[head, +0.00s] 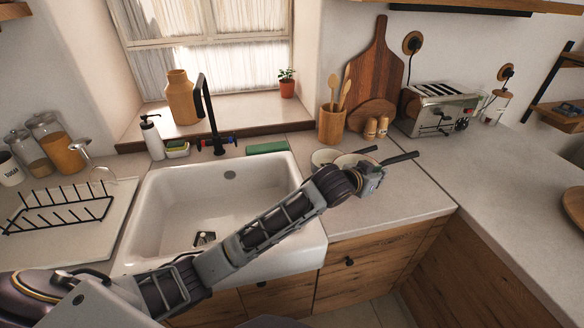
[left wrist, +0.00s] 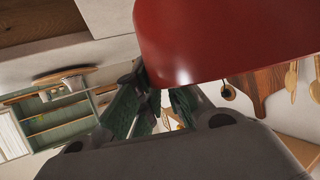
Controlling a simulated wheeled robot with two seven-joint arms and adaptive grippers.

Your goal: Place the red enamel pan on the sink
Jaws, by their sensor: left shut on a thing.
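The red enamel pan (left wrist: 225,40) fills the upper right of the left wrist view, its red outside close by my left gripper (left wrist: 155,100). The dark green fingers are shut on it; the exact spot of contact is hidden. In the head view my left gripper (head: 376,178) is over the counter right of the sink. Two pale round vessels with dark handles show behind it, partly hidden by my arm; I cannot tell for certain which is the red pan. The white sink (head: 305,238) is empty, with my left forearm crossing above its front right. My right gripper is not in view.
A black tap (head: 209,115) rises behind the sink. A black dish rack (head: 60,212) stands on the left. A wooden utensil pot (head: 332,124), cutting boards (head: 375,65) and a toaster (head: 438,108) stand at the back right. The right counter (head: 510,190) is mostly clear.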

